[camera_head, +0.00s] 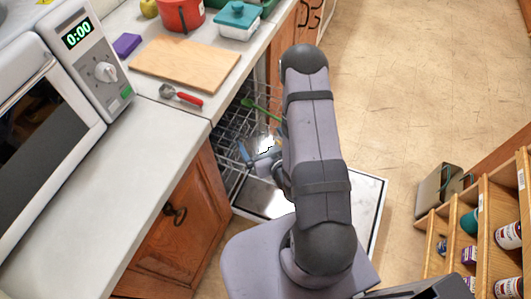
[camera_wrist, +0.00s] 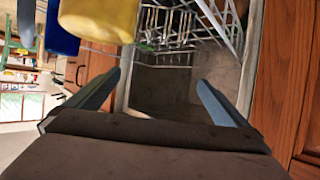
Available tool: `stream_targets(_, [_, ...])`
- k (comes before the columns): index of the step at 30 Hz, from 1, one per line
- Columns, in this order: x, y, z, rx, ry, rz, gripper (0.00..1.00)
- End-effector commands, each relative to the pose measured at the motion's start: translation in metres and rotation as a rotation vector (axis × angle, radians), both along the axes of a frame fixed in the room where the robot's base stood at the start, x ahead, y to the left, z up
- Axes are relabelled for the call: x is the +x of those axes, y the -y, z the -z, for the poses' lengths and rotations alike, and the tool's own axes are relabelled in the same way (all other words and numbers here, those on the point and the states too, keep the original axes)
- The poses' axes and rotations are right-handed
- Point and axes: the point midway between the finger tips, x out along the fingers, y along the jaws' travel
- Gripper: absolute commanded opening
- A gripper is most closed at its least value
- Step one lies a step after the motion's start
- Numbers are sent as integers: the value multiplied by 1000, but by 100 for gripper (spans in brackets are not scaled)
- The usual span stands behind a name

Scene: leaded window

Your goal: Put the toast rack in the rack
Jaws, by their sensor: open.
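My gripper (camera_head: 262,145) is low beside the open dishwasher, partly hidden by my arm in the head view. In the wrist view my gripper (camera_wrist: 158,77) is open, with its two blue-grey fingers wide apart and nothing between them. The wire dishwasher rack (camera_head: 232,128) is inside the machine, left of my gripper. Wire rack bars (camera_wrist: 190,20) also show at the top of the wrist view, beyond the fingertips. I cannot clearly make out the toast rack; a bright patch by my gripper in the head view is too unclear to name.
The dishwasher door (camera_head: 372,195) is folded down under my arm. A green utensil (camera_head: 262,110) lies over the rack. A yellow object (camera_wrist: 97,18) and a blue one (camera_wrist: 62,28) hang close at the wrist view's top left. A shelf (camera_head: 485,225) stands at the right.

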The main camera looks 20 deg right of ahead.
Motion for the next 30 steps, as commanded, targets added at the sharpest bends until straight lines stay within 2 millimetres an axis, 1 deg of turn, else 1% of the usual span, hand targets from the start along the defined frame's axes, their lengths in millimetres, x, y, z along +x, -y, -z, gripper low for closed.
stream_targets(5, [10,-2,0,-24,-103,-25,100])
stream_targets(9, [13,-4,-3,-48,-238,-40,100])
stream_targets(14, [3,-6,-12,-67,-418,-40,100])
stream_targets(17, [-9,-8,-23,-70,-529,-33,100])
stream_targets(20, [-27,-12,-37,-70,-638,-23,100])
stream_targets(23, [-50,-17,-54,-61,-748,-11,100])
stream_targets(30, [-115,-35,-97,-29,-982,5,100])
